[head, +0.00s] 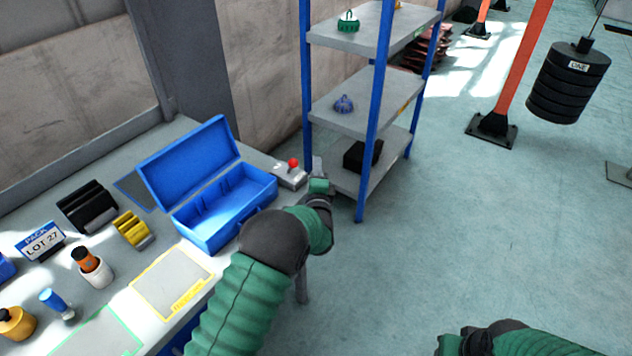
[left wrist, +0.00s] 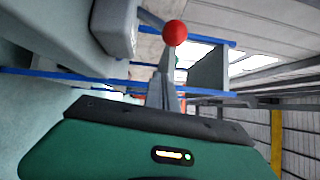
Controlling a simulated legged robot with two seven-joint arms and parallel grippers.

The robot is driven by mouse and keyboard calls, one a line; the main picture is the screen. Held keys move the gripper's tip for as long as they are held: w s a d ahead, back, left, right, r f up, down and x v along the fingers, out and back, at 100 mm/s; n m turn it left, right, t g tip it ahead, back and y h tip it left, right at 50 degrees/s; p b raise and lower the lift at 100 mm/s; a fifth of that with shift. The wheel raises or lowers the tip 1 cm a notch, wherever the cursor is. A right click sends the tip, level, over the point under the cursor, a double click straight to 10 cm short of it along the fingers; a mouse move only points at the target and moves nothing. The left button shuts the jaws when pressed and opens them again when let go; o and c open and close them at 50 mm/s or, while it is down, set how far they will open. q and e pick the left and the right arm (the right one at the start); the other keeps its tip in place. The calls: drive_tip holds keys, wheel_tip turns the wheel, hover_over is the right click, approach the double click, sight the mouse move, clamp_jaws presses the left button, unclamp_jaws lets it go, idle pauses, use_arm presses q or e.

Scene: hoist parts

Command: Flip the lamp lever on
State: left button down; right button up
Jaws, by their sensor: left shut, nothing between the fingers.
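The lamp lever has a red ball knob (head: 294,163) and stands on a small grey box (head: 288,178) at the far right end of the bench. The knob also shows in the left wrist view (left wrist: 175,32), on a thin stem just beyond my fingertips. My left gripper (head: 317,166) is shut and empty, close to the right of the lever box. Its closed fingers (left wrist: 167,88) point toward the lever in the left wrist view. I cannot tell whether they touch it.
An open blue toolbox (head: 222,207) stands on the bench left of the lever. A shelf rack with blue posts (head: 376,110) rises just behind my left gripper. A black weight stack (head: 568,82) hangs at the upper right. The floor at right is mostly clear.

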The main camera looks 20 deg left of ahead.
sight(293, 166)
use_arm(q)
drive_tip(key=a, duration=0.1)
drive_tip(key=s+a, duration=0.1)
drive_tip(key=shift+s+a+r, duration=0.2)
drive_tip(key=shift+s+a, duration=0.05)
drive_tip(key=shift+a, duration=0.15)
drive_tip(key=shift+s+a, duration=0.15)
drive_tip(key=shift+a, duration=0.3)
drive_tip(key=shift+f, duration=0.1)
drive_tip(key=shift+d, duration=0.15)
drive_tip(key=shift+r+p, duration=0.3)
drive_tip(key=shift+p, duration=0.1)
drive_tip(key=shift+n, duration=0.3)
